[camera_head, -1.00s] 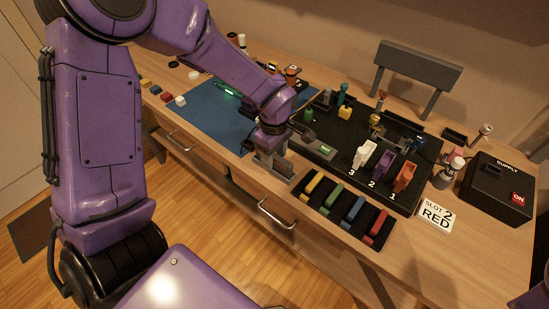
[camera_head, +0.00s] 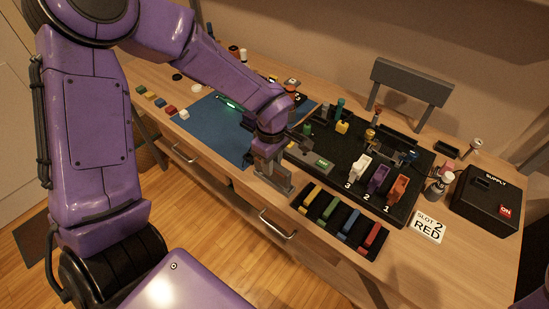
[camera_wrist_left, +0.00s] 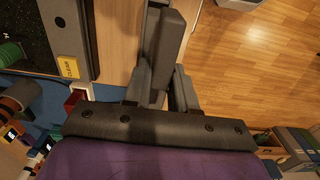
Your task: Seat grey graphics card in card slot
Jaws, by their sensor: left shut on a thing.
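My left gripper (camera_head: 270,168) is shut on a grey block, which looks like the grey graphics card (camera_head: 284,181). It holds the card near the table's front edge, left of the black tray of coloured sticks. In the left wrist view the card (camera_wrist_left: 170,42) sticks out from between the dark fingers (camera_wrist_left: 160,88). The black board (camera_head: 408,208) stands to the right of the gripper, with white, purple and orange levers marked 3, 2 and 1. I cannot tell for sure which part of the board is the card slot. My right gripper is out of view.
The black tray (camera_head: 310,214) holds yellow, green, blue and red sticks. A sign reading "SLOT 2 RED" (camera_head: 428,227) and a black supply box (camera_head: 487,203) stand at right. A blue mat (camera_head: 212,125) lies left of the gripper. A grey upright panel (camera_head: 410,82) stands at the back.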

